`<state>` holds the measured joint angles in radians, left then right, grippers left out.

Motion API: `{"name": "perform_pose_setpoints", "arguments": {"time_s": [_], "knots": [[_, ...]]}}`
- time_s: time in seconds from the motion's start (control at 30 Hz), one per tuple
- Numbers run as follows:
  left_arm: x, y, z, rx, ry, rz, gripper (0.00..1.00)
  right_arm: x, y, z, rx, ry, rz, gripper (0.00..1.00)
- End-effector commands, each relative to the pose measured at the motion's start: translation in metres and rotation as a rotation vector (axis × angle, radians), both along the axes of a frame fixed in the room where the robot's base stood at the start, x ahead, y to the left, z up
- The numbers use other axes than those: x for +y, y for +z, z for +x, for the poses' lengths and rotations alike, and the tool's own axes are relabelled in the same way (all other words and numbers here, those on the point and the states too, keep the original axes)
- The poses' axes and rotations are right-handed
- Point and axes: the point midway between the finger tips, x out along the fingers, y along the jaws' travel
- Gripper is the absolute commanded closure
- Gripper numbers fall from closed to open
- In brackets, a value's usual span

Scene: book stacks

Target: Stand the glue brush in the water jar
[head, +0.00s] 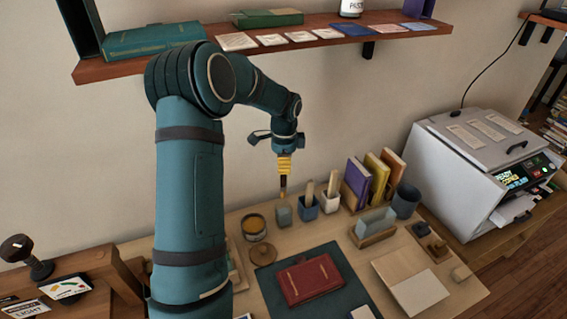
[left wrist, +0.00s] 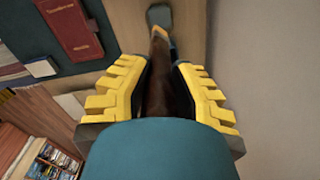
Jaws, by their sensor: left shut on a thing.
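My left gripper (head: 284,172) has yellow fingers and is shut on the glue brush (head: 283,190), which hangs nearly upright below the fingers. In the left wrist view the brush's dark brown handle (left wrist: 159,75) lies between the yellow fingers of the left gripper (left wrist: 160,85). A small grey-green jar (head: 284,215), likely the water jar, stands on the table just below the brush. It also shows at the top of the left wrist view (left wrist: 158,14). The brush's lower end is close to the jar's top; I cannot tell whether it is inside. My right gripper is out of view.
An open pot with amber contents (head: 254,227) stands left of the jar. A blue cup (head: 308,209) and a white cup (head: 330,202) stand close on its right. A red book (head: 308,279) lies on a dark mat (head: 265,293) in front. A shelf (head: 210,60) runs above.

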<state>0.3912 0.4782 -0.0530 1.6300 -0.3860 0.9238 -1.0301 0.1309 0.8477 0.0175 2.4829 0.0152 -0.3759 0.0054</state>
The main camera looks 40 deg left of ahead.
Motion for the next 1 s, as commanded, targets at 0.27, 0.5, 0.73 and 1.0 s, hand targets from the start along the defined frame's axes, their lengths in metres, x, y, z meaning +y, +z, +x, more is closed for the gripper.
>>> {"name": "perform_pose_setpoints", "arguments": {"time_s": [0.27,0.5,0.73,1.0], "knots": [[0.0,-0.023,0.0,-0.001,0.0,0.001,1.0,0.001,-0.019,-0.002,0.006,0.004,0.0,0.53],[0.0,-0.04,0.0,0.0,0.0,0.0,1.0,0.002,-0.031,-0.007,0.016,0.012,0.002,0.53],[0.0,-0.057,0.0,0.001,0.0,-0.001,1.0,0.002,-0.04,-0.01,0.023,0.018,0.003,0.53],[0.0,-0.076,0.0,0.0,0.0,0.0,1.0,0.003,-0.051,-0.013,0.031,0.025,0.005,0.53]]}}
